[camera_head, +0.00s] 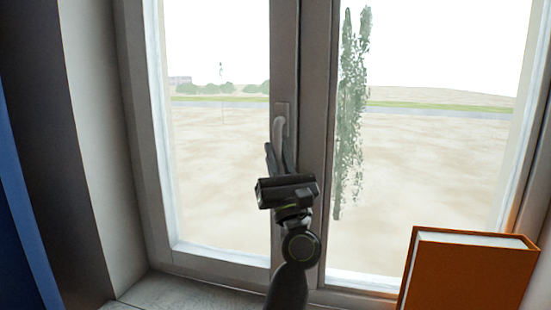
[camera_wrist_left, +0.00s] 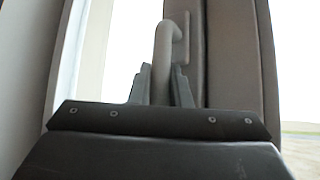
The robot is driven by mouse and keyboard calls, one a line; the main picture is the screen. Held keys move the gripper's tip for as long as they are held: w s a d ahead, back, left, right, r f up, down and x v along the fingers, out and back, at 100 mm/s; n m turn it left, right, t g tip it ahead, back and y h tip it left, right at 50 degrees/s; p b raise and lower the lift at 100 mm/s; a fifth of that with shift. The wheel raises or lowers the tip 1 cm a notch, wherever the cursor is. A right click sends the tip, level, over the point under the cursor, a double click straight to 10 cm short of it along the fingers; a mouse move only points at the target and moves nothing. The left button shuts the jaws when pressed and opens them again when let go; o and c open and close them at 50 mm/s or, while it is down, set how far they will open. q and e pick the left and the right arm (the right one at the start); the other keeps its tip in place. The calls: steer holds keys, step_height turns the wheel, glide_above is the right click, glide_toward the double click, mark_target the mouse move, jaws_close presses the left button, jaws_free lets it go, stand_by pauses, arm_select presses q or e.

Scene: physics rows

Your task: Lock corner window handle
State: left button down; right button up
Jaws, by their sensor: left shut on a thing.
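The window handle (camera_head: 279,128) is a pale grey lever on the left sash's inner frame, beside the middle post. Its lever points down from its mount. My left gripper (camera_head: 279,156) comes up from below in the head view and is shut on the lever. In the left wrist view the handle (camera_wrist_left: 163,50) rises from between the two dark fingers of the gripper (camera_wrist_left: 161,85) and bends right at the top to its base plate. The lever's lower part is hidden by the fingers and gripper body. My right gripper is not in view.
An orange book (camera_head: 465,275) stands upright at the lower right, near the right pane. The stone sill (camera_head: 165,292) at the lower left is bare. A wall reveal (camera_head: 95,130) and a blue strip (camera_head: 18,220) bound the left side.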

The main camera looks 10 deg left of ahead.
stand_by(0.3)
arm_select(q)
steer(key=c, duration=1.3)
jaws_free()
steer(key=shift+c, duration=0.2)
steer(key=shift+f, duration=0.1)
